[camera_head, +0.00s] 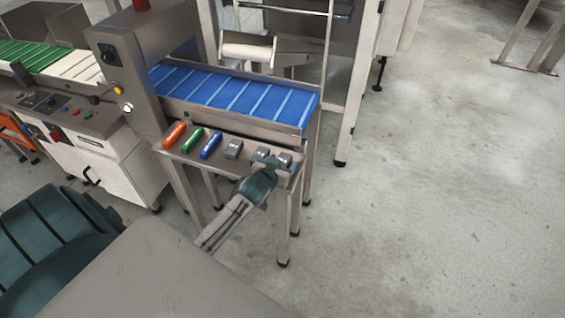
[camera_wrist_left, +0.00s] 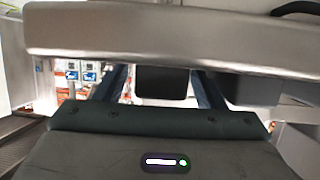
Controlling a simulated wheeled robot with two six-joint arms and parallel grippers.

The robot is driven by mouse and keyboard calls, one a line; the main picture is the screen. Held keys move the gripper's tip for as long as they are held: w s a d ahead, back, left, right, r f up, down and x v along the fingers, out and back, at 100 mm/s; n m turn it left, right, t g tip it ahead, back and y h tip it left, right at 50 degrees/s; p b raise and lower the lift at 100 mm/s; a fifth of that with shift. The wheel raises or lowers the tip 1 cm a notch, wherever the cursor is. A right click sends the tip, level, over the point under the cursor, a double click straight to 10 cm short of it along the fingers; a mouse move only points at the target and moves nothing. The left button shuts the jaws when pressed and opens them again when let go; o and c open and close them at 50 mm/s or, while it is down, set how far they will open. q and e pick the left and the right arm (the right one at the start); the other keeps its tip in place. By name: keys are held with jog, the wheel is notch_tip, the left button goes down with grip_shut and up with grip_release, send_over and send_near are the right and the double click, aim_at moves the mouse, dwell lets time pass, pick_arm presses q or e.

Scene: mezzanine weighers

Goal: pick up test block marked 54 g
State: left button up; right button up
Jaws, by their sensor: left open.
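A row of small blocks lies on a narrow metal shelf (camera_head: 176,152) in the head view: an orange block (camera_head: 174,134), a green block (camera_head: 193,140), a blue block (camera_head: 210,145) and grey metal blocks, one of them this grey block (camera_head: 233,149). No weight marking is legible, so I cannot tell which is 54 g. My left gripper (camera_head: 271,161) is open at the shelf's right end, over or beside the rightmost grey blocks, partly hiding them. In the left wrist view its two fingers reach under a broad pale bar. My right gripper is out of view.
A blue belt conveyor (camera_head: 235,92) runs just behind the shelf. A grey housing (camera_head: 127,75) and a control panel cabinet (camera_head: 110,165) stand to the left. Shelf legs stand below my left arm. The floor (camera_head: 430,200) to the right is clear.

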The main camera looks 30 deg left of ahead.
pick_arm(q)
jog(key=c, duration=1.1)
jog(key=shift+r, duration=0.15)
